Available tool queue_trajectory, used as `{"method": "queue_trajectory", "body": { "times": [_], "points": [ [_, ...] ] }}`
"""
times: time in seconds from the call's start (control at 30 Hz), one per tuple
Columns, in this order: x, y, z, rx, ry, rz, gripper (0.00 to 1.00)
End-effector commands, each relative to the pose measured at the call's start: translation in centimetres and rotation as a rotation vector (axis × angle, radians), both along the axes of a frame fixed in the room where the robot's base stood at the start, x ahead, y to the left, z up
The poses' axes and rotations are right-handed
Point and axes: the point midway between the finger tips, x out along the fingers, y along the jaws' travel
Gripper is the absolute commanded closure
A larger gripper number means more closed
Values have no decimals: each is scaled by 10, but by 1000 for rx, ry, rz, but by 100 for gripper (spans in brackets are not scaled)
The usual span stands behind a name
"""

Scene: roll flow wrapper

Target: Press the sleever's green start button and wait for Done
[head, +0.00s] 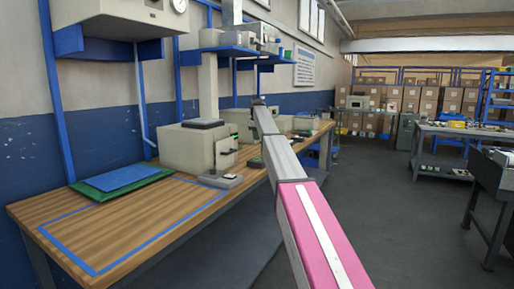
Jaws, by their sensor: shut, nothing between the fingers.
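A beige machine (181,146) stands on the wooden bench, with a dark plate on top and a tall column behind it. A grey panel (227,154) on its right side carries a small green spot, too small to tell as button or display. A low grey box (220,181) with a small dark-and-white top sits in front of it. I cannot tell which machine is the sleever, and no Done message is readable. My arm, pink then grey, reaches up and forward across the middle, hiding part of the bench behind. My gripper cannot be made out.
The wooden bench (125,232) has a blue taped outline with clear room at its front. Blue and green mats (126,178) lie at its back left. A blue shelf (222,50) holds equipment above. Open floor (390,215) lies to the right, with another workbench (462,131) beyond.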

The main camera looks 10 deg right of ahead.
Motion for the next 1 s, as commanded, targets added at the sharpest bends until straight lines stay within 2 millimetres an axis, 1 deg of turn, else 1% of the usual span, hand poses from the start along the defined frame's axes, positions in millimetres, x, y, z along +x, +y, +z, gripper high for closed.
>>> {"method": "queue_trajectory", "body": {
  "times": [0.03, 0.1, 0.23, 1.0],
  "points": [
    [1, 0, 8, 0, -2, 0, 100],
    [1, 0, 16, 0, -2, 0, 100],
    [0, 0, 23, 0, 0, 0, 100],
    [0, 0, 25, -1, -1, 0, 100]
  ]
}}
